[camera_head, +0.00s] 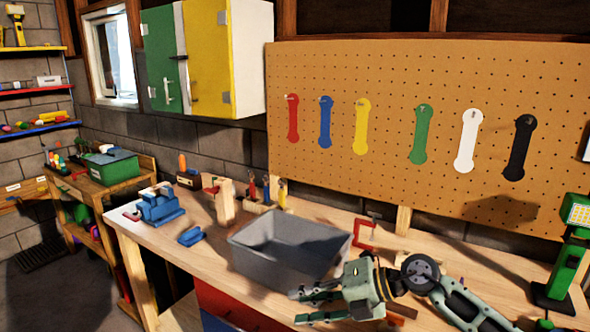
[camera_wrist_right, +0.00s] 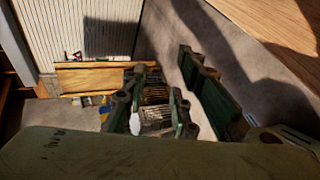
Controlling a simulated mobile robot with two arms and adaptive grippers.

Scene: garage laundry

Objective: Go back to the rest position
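My right gripper (camera_head: 302,307) reaches in from the right in the head view, just in front of the grey bin (camera_head: 262,268) near the workbench's (camera_head: 218,215) front edge. Its two green fingers point left and are spread apart, with nothing between them. In the right wrist view the gripper's (camera_wrist_right: 160,108) dark green fingers also stand apart, with floor and clutter below and no held object. My left gripper does not show in either view.
A red clamp (camera_head: 365,235) stands behind my right arm, and a green work lamp (camera_head: 563,262) is at the right. A blue vise (camera_head: 158,206) sits at the bench's left end. Coloured wrench-like shapes hang on the pegboard (camera_head: 390,140). Floor at the left is partly clear.

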